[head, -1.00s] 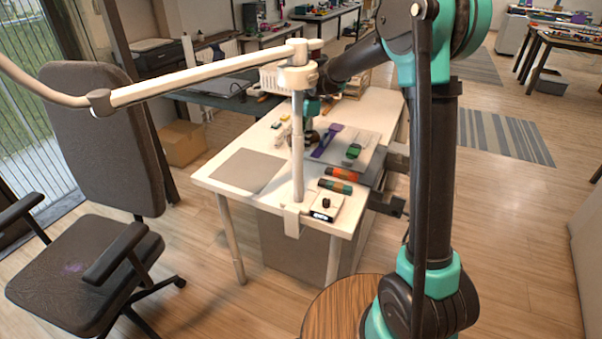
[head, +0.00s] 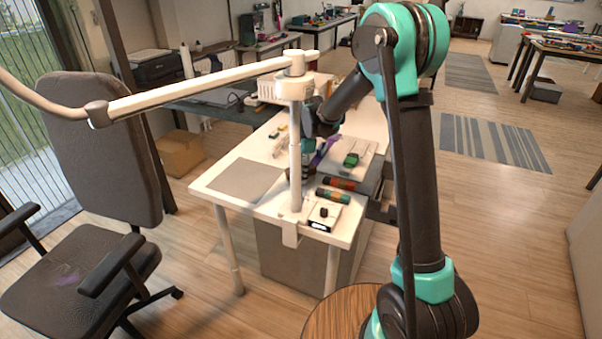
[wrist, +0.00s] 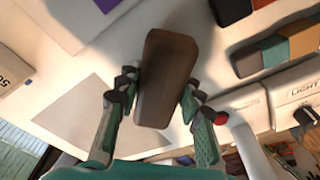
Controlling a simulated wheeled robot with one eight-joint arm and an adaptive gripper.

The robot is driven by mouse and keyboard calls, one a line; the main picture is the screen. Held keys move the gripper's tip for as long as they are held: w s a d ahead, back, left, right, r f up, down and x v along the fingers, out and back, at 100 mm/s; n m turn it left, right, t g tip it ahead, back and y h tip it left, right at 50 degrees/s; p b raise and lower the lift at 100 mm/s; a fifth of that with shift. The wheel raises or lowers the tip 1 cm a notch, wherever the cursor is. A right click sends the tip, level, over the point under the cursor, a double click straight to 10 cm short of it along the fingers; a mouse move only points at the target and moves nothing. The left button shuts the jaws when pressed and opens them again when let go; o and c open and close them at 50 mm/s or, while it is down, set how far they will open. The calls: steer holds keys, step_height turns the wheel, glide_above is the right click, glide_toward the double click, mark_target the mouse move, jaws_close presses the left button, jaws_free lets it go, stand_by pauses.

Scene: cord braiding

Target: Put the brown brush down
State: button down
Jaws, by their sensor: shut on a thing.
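The brown brush (wrist: 167,78) is a plain, rounded brown block in the wrist view. My gripper (wrist: 160,88) is shut on it, with one finger on each side. The brush is over the white table top (wrist: 50,50), close to the grey mat (wrist: 92,115); I cannot tell whether it touches the table. In the head view my gripper (head: 308,150) is above the table behind the white lamp post, and I cannot make out the brush there.
The white lamp post (head: 295,150) stands close to my gripper. A box with a black knob (head: 323,214) and striped rolls (head: 336,190) lie at the front right. A green brush (head: 351,160) lies farther back. The grey mat (head: 245,180) is bare.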

steer(key=shift+f, duration=0.55)
steer(key=c, duration=1)
jaws_free()
